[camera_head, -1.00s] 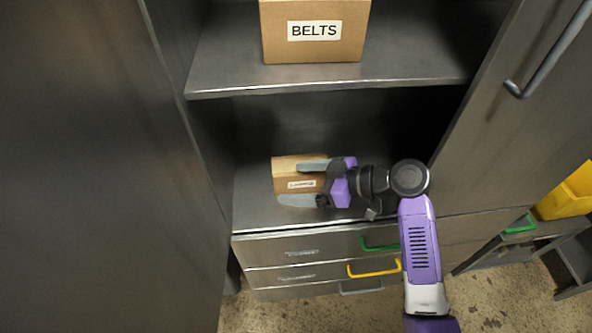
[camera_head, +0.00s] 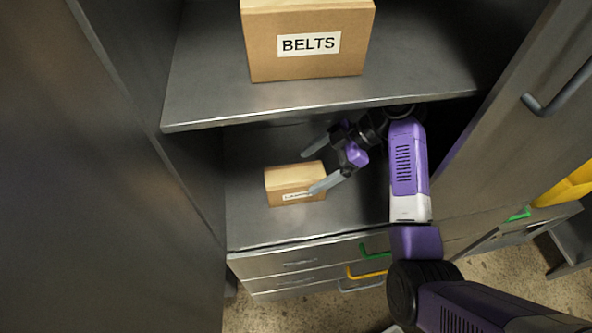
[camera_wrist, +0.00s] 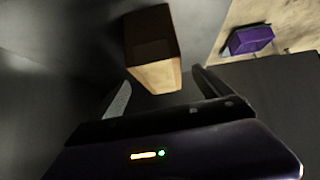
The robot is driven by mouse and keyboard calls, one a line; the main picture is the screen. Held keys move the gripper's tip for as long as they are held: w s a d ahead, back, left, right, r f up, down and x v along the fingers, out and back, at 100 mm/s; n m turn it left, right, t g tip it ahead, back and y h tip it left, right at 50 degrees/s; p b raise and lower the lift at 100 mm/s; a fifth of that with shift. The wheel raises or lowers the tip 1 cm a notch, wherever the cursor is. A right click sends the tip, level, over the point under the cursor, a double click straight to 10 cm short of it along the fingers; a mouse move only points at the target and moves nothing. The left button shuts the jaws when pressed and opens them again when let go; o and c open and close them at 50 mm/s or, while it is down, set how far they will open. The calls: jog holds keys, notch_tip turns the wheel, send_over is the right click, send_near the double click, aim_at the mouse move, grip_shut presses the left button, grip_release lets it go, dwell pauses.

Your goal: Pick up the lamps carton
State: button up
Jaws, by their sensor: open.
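The lamps carton (camera_head: 290,186) is a small brown box with a white label, partly covered by one finger so the word is hard to read. It sits on the lower shelf of the grey cabinet. My gripper (camera_head: 309,172) is open, just right of the carton, with its two grey fingers pointing left. One finger is behind the carton's right end and the other crosses in front of its right front corner. In the wrist view a brown carton (camera_wrist: 152,50) lies ahead of and between the open fingers (camera_wrist: 160,94), and nothing is gripped.
A larger BELTS carton (camera_head: 308,45) stands on the upper shelf (camera_head: 205,95), whose front edge hangs over my arm. Drawers with green, yellow and grey handles (camera_head: 367,272) are below. The cabinet door (camera_head: 500,130) is at right. The lower shelf (camera_head: 250,225) is clear around the carton.

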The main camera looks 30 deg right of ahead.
aim_at(295, 183)
jog(key=shift+d+f, duration=0.15)
jog(key=shift+f, duration=0.4)
jog(key=b+x, duration=0.4)
jog(key=x, duration=0.3)
jog(key=shift+s, duration=0.1)
jog(key=shift+r, duration=0.1)
grip_shut()
